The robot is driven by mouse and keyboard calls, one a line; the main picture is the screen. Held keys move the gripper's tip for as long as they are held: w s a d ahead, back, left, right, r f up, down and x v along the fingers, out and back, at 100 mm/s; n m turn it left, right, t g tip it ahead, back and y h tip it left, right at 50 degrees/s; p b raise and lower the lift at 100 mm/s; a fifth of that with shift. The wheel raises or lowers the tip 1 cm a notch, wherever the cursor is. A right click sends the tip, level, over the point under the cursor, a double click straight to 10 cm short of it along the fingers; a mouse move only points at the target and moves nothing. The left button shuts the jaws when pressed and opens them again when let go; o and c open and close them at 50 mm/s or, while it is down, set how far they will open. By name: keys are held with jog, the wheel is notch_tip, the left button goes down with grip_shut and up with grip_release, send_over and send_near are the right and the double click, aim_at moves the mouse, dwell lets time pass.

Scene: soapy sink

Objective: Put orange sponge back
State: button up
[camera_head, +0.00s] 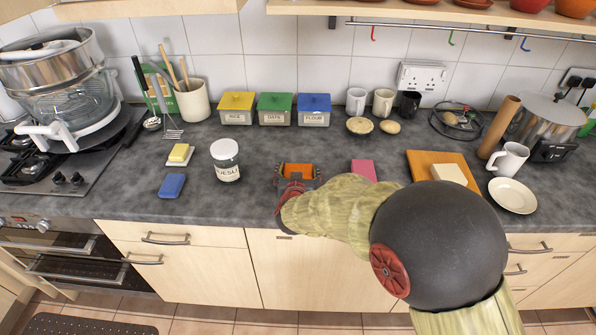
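An orange sponge (297,169) is at the middle of the dark worktop, in front of the green and blue tins. My gripper (298,179) is at the sponge, with its dark fingers apart, one on each side of it. I cannot tell whether the fingers press on the sponge or only stand beside it, nor whether the sponge rests on the worktop. The near part of the sponge is hidden by my gripper. My arm reaches in from the lower right.
A muesli jar (226,160), a blue sponge (172,185) and a yellow sponge (180,153) on a small dish are to the left. A pink sponge (363,170) lies right, near my arm. A wooden board (425,162) and a white plate (512,196) are further right.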

jog(key=shift+o, duration=1.4)
jog(key=shift+r, duration=0.1)
jog(key=shift+s+r, duration=0.1)
jog(key=shift+r, duration=0.05)
jog(key=p+v, duration=0.4)
jog(key=v, duration=0.7)
jog(key=shift+s+r, duration=0.2)
jog(key=shift+s, duration=0.15)
jog(key=shift+r, duration=0.15)
jog(key=s+d+r+n+g+y, duration=0.1)
jog(key=s+d+r+g+y, duration=0.15)
jog(key=r, duration=0.25)
jog(key=s+d+r+g+y, duration=0.1)
jog(key=s+r, duration=0.2)
jog(key=r, duration=0.3)
jog(key=s+d+g+h, duration=0.1)
jog(key=s+d+g, duration=0.1)
jog(key=s+d, duration=0.6)
jog(key=s+d+r+g+h, duration=0.1)
jog(key=s+d+g+h, duration=0.1)
jog(key=s+d, duration=0.6)
jog(key=s, duration=0.5)
jog(key=shift+s+d+r+m, duration=0.2)
jog(key=shift+s+r+m, duration=0.05)
jog(key=shift+r+m, duration=0.05)
